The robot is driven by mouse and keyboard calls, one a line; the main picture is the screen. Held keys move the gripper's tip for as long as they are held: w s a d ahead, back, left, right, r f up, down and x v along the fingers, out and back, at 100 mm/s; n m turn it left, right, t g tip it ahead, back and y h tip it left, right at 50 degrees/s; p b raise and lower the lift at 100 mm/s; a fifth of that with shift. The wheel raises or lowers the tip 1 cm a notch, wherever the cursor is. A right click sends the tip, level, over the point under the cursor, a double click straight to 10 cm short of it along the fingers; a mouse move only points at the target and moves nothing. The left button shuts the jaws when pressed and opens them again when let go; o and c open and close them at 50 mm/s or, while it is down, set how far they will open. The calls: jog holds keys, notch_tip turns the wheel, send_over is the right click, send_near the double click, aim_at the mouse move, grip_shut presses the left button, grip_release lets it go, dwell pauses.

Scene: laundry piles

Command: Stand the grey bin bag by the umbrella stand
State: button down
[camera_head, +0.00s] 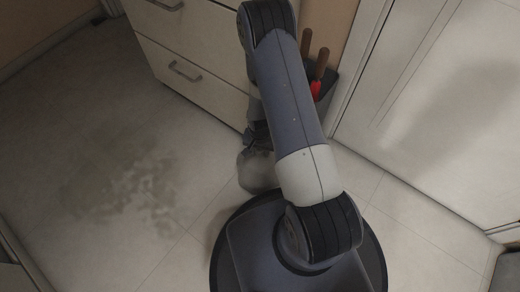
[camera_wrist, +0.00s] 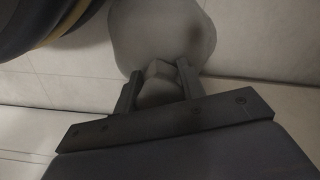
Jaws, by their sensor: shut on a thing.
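The grey bin bag (camera_head: 257,172) hangs below my gripper (camera_head: 258,136) in the head view, just left of my arm and close to the drawer unit. In the wrist view my gripper (camera_wrist: 157,84) is shut on the neck of the bag (camera_wrist: 160,35), with a finger on each side. The bag's rounded body spreads beyond the fingertips. I cannot tell whether its bottom touches the floor. The umbrella stand (camera_head: 327,84) is a dark container partly hidden behind my arm, between the drawer unit and the white door. Brown handles and a red item stick out of it.
A white drawer unit (camera_head: 193,57) stands left of my arm. A white door (camera_head: 440,110) fills the right side. The tiled floor (camera_head: 60,190) at left is open, with a dark damp-looking patch (camera_head: 130,190). A dark object (camera_head: 507,270) sits at the lower right edge.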

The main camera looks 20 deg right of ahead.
jog(key=shift+f+b, duration=0.65)
jog(key=shift+f, duration=1.2)
jog(key=shift+f, duration=0.15)
jog(key=c, duration=0.9)
grip_release()
notch_tip(320, 180, up, 12)
jog(key=p, duration=0.3)
jog(key=shift+p, duration=0.4)
